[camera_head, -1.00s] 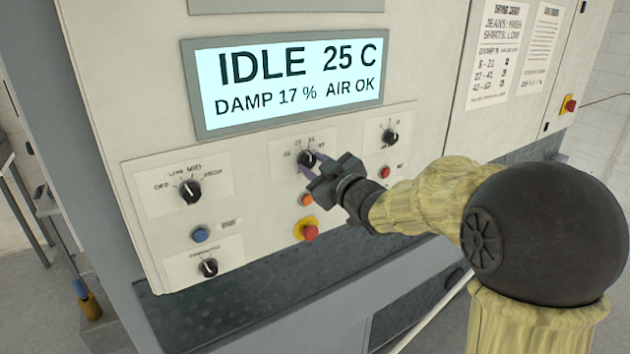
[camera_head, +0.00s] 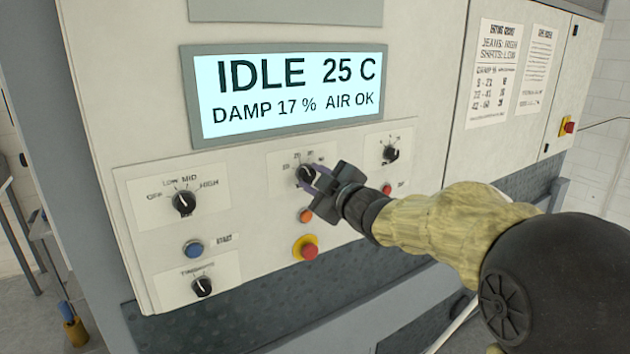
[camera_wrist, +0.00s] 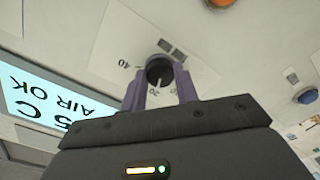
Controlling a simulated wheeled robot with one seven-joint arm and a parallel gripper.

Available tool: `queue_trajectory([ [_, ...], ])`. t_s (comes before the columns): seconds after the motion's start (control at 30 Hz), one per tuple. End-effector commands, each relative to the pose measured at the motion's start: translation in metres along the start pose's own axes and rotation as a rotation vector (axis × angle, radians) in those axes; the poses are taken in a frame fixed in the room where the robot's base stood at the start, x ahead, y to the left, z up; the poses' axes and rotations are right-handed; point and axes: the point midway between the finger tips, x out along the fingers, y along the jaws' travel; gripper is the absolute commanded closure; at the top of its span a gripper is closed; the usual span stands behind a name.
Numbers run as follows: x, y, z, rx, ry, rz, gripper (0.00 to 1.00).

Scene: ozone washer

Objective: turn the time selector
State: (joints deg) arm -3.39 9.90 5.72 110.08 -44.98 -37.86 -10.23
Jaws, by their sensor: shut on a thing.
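The time selector is a round black knob (camera_head: 305,174) on a white label plate with numbers, in the middle of the control panel. In the wrist view the knob (camera_wrist: 159,69) sits between the two purple fingers, with printed numbers 40 and 20 near it. My gripper (camera_head: 313,179) is shut on the knob, one finger on each side; the same gripper shows in the wrist view (camera_wrist: 162,76). The fingers and the gripper body hide part of the knob and its scale, so I cannot read its setting clearly.
A display (camera_head: 290,90) reads IDLE 25 C, DAMP 17 %, AIR OK. An orange button (camera_head: 305,216) and a red stop button (camera_head: 309,252) lie below the knob. Other knobs stand left (camera_head: 184,202), lower left (camera_head: 202,286) and right (camera_head: 390,153).

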Motion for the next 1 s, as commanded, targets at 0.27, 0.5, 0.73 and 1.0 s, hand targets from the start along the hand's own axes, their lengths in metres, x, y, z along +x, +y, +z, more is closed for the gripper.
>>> queue_trajectory([
  [0.27, 0.0, -0.001, 0.0, 0.001, 0.0, -0.001, 0.48],
  [0.5, -0.004, 0.0, 0.001, 0.001, 0.0, 0.001, 0.48],
  [0.73, -0.031, -0.001, 0.002, -0.001, -0.001, 0.003, 0.48],
  [1.0, -0.083, -0.001, 0.001, -0.002, 0.0, 0.003, 0.48],
])
